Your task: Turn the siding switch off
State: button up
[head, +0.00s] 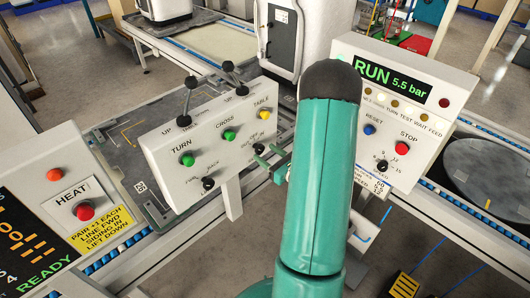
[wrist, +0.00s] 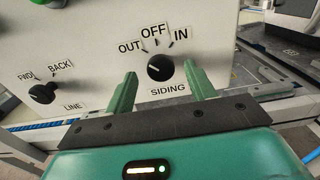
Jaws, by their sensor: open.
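The siding switch (wrist: 160,67) is a round black knob on a white panel, labelled OUT, OFF and IN above and SIDING below. I cannot clearly read which label its pointer faces. In the head view the siding switch (head: 258,149) is at the lower right of the panel, partly beside my fingers. My gripper (wrist: 160,72) is open, with one green finger to the left of the knob and one to its right. Both fingers look apart from the knob; I cannot tell how far the tips are from the panel. In the head view my gripper (head: 270,159) is in front of the panel.
The LINE knob (wrist: 43,93) is left of the siding switch. The same panel has green buttons (head: 187,159), a yellow button (head: 264,114) and black-knobbed levers (head: 191,83).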

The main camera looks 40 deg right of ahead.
jog(key=shift+w, duration=0.85)
jog(key=c, duration=0.9)
jog(key=shift+c, duration=0.2)
